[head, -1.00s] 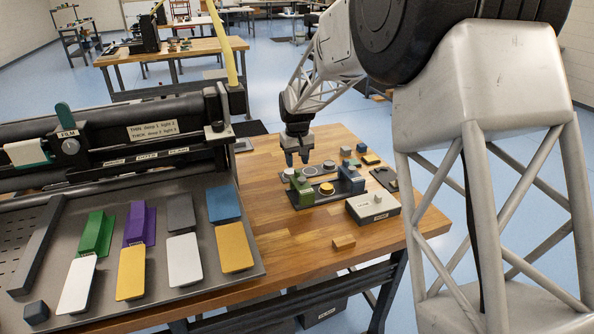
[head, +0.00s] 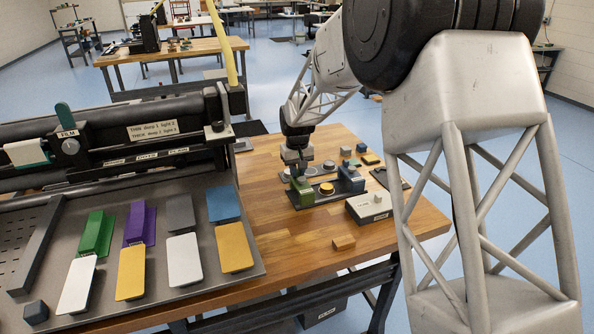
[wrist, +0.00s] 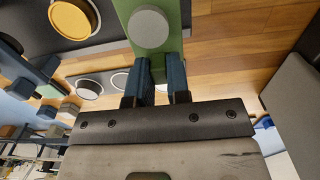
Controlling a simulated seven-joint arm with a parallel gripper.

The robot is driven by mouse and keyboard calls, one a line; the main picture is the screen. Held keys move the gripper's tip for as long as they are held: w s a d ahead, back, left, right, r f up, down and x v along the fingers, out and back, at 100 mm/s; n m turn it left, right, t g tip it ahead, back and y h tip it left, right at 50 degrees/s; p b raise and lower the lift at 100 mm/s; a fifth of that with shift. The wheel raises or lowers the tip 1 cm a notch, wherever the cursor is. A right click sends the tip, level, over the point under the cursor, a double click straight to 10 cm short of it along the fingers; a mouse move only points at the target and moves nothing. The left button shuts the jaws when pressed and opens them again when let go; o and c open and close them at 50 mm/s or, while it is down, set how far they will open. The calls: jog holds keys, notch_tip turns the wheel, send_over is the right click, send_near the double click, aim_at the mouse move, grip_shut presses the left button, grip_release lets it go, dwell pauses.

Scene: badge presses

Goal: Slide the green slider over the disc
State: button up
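The green slider (head: 302,194) stands at the left end of a dark press base on the wooden table. In the wrist view, its green body (wrist: 137,38) with a round grey knob fills the top middle. A yellow disc (head: 326,188) sits on the dark base just right of the slider, uncovered; it also shows in the wrist view (wrist: 72,18). My gripper (head: 296,172) is down at the slider, pointing downward. In the wrist view, its two dark blue fingers (wrist: 160,75) are slightly apart with green between them; whether they press on it is unclear.
Pale round discs (head: 309,172) lie behind the press. A large laminator-like machine (head: 120,150) with coloured sliders fills the left.

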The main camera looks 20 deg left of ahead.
grip_shut()
jog(key=w+d, duration=0.6)
jog(key=shift+w+d, duration=0.3)
jog(key=shift+d, duration=0.05)
jog(key=o, duration=0.5)
grip_release()
jog(key=shift+w+d, duration=0.1)
jog(key=shift+o, duration=0.9)
jog(key=shift+r, duration=0.1)
notch_tip(320, 180, up, 8)
jog(key=shift+f, duration=0.2)
